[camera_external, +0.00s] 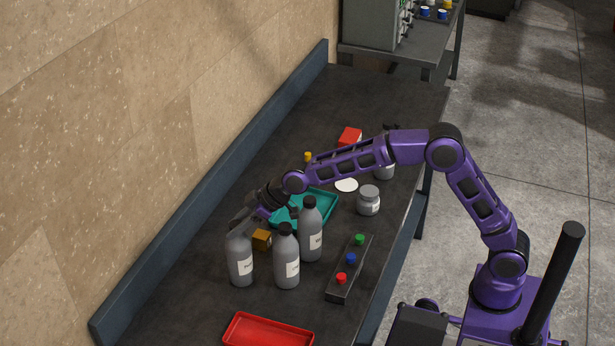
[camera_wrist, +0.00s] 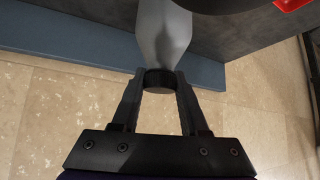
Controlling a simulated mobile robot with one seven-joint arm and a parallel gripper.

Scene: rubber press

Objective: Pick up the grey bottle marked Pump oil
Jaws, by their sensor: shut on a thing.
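Three grey bottles with white labels stand close together on the dark bench. The label words are too small to read, so I cannot tell which one is marked Pump oil. My gripper (camera_external: 241,222) is at the top of the left bottle (camera_external: 239,262). In the wrist view my gripper (camera_wrist: 160,78) is shut on the black cap of a grey bottle (camera_wrist: 163,35), one finger on each side. In the external view the cap is hidden by the fingers. The middle bottle (camera_external: 286,262) and the right bottle (camera_external: 310,235) have black caps and stand just to its right.
A small amber box (camera_external: 261,240) sits behind the bottles, near a teal tray (camera_external: 329,202). A rack with coloured buttons (camera_external: 340,287) and a grey jar (camera_external: 368,202) are to the right. A red tray (camera_external: 268,333) is in front. The bench's raised blue edge (camera_external: 215,194) runs along the wall.

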